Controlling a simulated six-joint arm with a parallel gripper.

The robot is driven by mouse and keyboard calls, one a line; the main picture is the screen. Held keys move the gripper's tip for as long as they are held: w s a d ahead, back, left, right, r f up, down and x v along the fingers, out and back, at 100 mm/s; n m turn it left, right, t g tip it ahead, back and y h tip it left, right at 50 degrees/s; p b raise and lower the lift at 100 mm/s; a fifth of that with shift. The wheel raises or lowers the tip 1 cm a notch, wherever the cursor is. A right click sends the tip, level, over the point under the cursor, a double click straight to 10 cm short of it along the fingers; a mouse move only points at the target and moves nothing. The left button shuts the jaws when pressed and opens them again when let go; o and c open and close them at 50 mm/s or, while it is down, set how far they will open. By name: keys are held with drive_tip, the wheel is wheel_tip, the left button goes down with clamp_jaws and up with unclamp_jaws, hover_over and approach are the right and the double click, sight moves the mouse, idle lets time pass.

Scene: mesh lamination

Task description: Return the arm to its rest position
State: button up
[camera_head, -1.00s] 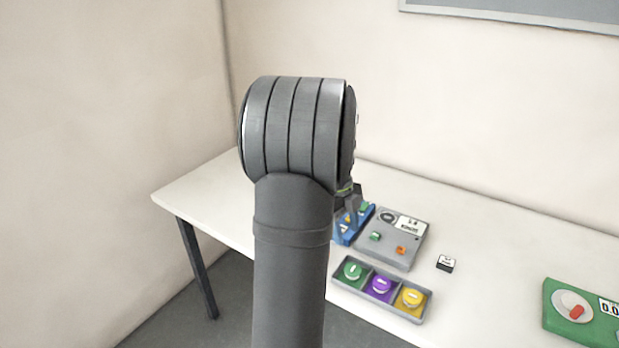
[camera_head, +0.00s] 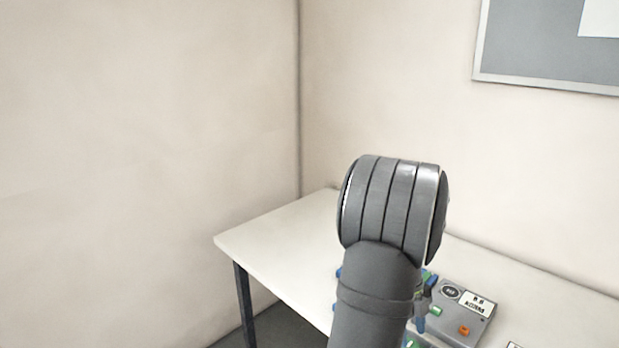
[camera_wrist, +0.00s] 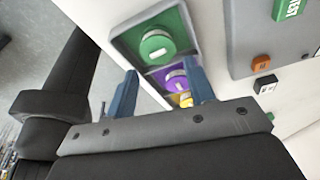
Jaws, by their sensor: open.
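My gripper (camera_wrist: 161,75) shows in the wrist view with its two blue fingers apart and nothing between them. The fingers appear above the tray; I cannot tell the height. In the head view my dark arm stands in front of the table (camera_head: 275,243) and hides most of the gripper and the tray.
A grey box (camera_head: 455,318) with green and orange buttons stands right of my arm; it also shows in the wrist view (camera_wrist: 240,40). A small black-and-white block (camera_wrist: 265,84) lies beside it. The table's left end is clear. A wall board (camera_head: 530,45) hangs at upper right.

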idle(0.4)
drive_tip(key=shift+f, duration=0.35)
wheel_tip(320, 180, down, 2)
drive_tip(key=shift+f, duration=0.2)
drive_tip(key=v, duration=1.2)
drive_tip(key=x, duration=1.2)
drive_tip(key=shift+f, duration=0.25)
wheel_tip(320, 180, up, 5)
drive_tip(key=shift+d+f, duration=0.1)
drive_tip(key=shift+f, duration=0.1)
drive_tip(key=s+d+r, duration=0.6)
drive_tip(key=s+r, duration=0.1)
drive_tip(key=s, duration=0.3)
drive_tip(key=w+d+r+n+t+h, duration=0.1)
drive_tip(key=w+d+n+t, duration=0.3)
drive_tip(key=w+d+n, duration=1.2)
drive_tip(key=shift+w+r+n, duration=0.15)
drive_tip(key=shift+r+n, duration=0.25)
drive_tip(key=shift+n, duration=0.4)
